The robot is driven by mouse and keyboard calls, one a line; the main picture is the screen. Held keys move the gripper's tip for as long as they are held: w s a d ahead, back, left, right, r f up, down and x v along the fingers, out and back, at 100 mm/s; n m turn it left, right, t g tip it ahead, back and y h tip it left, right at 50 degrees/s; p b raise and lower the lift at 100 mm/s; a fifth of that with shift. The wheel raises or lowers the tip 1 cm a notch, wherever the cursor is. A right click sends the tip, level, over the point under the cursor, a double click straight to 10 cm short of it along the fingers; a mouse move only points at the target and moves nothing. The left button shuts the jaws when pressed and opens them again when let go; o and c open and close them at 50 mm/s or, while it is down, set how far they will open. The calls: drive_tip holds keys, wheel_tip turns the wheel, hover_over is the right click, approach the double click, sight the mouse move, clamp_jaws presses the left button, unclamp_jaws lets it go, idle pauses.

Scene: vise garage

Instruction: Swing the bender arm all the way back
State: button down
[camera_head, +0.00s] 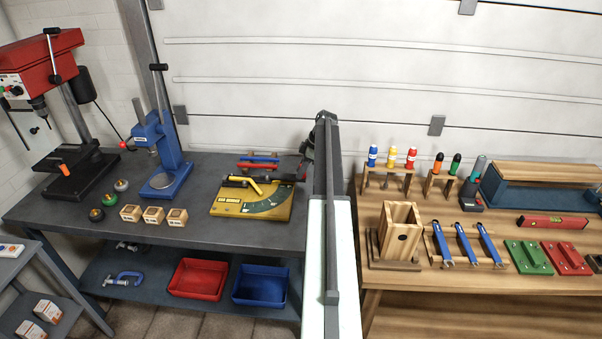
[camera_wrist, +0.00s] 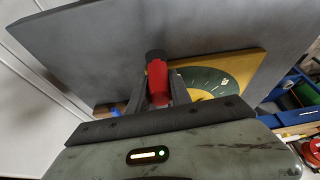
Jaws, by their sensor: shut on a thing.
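The bender is a yellow plate (camera_head: 226,208) with a green dial on the dark workbench, left of my arm in the head view. Its yellow plate also shows in the wrist view (camera_wrist: 243,66). A dark bar with a yellow piece lies across the plate's back; its right end is near my arm. In the wrist view my gripper (camera_wrist: 157,84) is shut on a red handle with a dark tip (camera_wrist: 157,72), which I take as the bender arm's handle. In the head view my gripper is mostly hidden behind my arm.
A blue arbor press (camera_head: 163,150) and a red drill press (camera_head: 40,55) stand left on the workbench (camera_head: 130,237). Small wooden blocks (camera_head: 153,215) sit left of the bender. Red (camera_head: 198,278) and blue (camera_head: 261,286) bins lie below. A wooden bench (camera_head: 480,285) with tools stands right.

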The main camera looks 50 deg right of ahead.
drive_tip(key=shift+w+a, duration=0.15)
drive_tip(key=shift+w, duration=0.1)
drive_tip(key=c, duration=1.2)
unclamp_jaws()
drive_tip(key=shift+w, duration=0.1)
drive_tip(key=shift+o, duration=0.2)
drive_tip(key=p+v, duration=0.7)
drive_tip(key=v, duration=0.1)
drive_tip(key=shift+f, duration=0.1)
